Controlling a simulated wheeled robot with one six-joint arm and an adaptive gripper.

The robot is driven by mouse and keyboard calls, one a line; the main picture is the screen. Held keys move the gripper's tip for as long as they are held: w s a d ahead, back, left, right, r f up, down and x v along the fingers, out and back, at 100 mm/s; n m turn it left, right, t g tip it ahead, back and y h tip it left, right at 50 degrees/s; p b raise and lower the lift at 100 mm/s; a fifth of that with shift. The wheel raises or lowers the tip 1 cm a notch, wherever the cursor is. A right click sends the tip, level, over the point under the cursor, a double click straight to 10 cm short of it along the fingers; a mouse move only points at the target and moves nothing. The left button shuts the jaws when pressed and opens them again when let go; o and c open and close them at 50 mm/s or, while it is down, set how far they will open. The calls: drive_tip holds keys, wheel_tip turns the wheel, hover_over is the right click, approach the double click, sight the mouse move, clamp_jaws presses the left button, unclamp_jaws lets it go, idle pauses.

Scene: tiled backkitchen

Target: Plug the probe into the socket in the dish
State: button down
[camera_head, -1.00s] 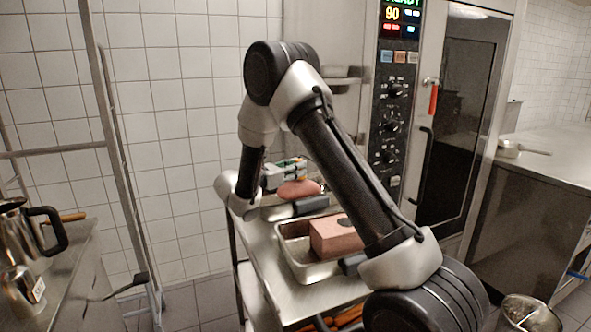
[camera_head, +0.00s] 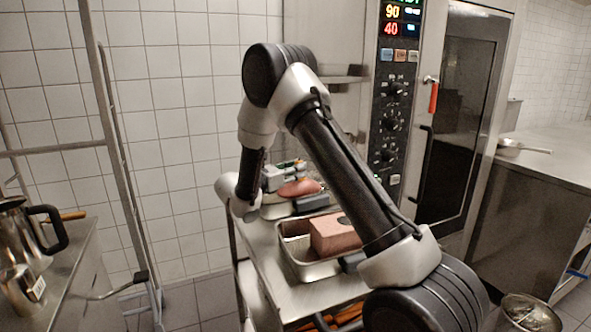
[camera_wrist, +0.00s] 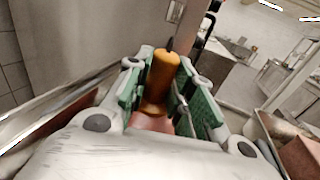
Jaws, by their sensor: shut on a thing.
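My gripper (camera_head: 294,168) is low over the cart, at the back, and points toward the oven side. In the wrist view its green-padded fingers (camera_wrist: 158,88) are shut around an orange, upright probe handle (camera_wrist: 160,75). A reddish, rounded piece (camera_wrist: 150,122) lies right below the handle; it also shows in the head view (camera_head: 299,188). The probe's tip and the socket are hidden, so I cannot tell whether they meet. A metal dish (camera_head: 309,270) in front holds a pink block (camera_head: 335,238) with a dark round spot on top.
The dishes stand on a steel cart (camera_head: 268,268) beside an oven control panel (camera_head: 393,110) showing 90 and a red 40. A metal rack (camera_head: 120,150) and a counter with a jug (camera_head: 25,240) are at left. A counter (camera_head: 545,190) with a pan is at right.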

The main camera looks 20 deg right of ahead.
drive_tip(key=c, duration=1.5)
unclamp_jaws()
drive_tip(key=v, duration=1.1)
